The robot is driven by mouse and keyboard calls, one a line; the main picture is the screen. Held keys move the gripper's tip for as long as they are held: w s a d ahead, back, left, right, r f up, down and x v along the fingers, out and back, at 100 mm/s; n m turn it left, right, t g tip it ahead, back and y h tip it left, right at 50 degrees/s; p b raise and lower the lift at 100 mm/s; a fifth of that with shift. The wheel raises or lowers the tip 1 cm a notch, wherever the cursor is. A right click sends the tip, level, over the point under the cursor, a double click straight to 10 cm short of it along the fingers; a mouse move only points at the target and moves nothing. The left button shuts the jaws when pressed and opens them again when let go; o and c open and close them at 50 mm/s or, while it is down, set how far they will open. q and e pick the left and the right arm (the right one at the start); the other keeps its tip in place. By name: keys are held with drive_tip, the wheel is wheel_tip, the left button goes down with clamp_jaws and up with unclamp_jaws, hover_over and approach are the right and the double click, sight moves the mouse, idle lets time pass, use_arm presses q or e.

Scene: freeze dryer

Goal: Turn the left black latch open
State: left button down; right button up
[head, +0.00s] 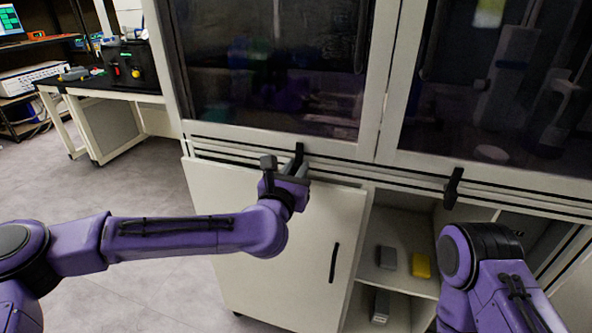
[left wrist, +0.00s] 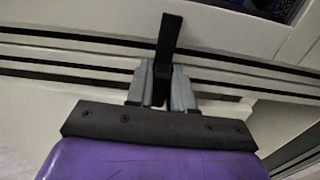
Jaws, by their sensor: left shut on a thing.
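The left black latch (head: 299,156) sits on the white frame below the left glass door. It stands roughly upright in the left wrist view (left wrist: 167,42), its lower part between two grey fingers. My left gripper (head: 290,172) is at this latch, and in the left wrist view (left wrist: 161,88) its fingers are shut on the latch's lower part. The right black latch (head: 453,187) is on the frame below the right glass door, with nothing touching it. My right arm comes in at the lower right; its gripper is out of view.
A white cabinet door (head: 265,245) with a black handle (head: 334,262) hangs below the left latch. An open shelf beside it holds a grey item (head: 388,257) and a yellow item (head: 421,265). A bench (head: 110,88) stands far left, with clear floor (head: 130,185) before it.

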use_arm(q)
drive_tip(key=m, duration=0.8)
drive_tip(key=shift+d, duration=0.15)
drive_tip(key=m, duration=0.5)
drive_tip(key=shift+f, duration=0.1)
drive_tip(key=shift+f+m+p, duration=0.1)
drive_tip(key=shift+m+p, duration=0.2)
drive_tip(key=shift+m, duration=1.9)
drive_tip(key=c, duration=1.1)
unclamp_jaws()
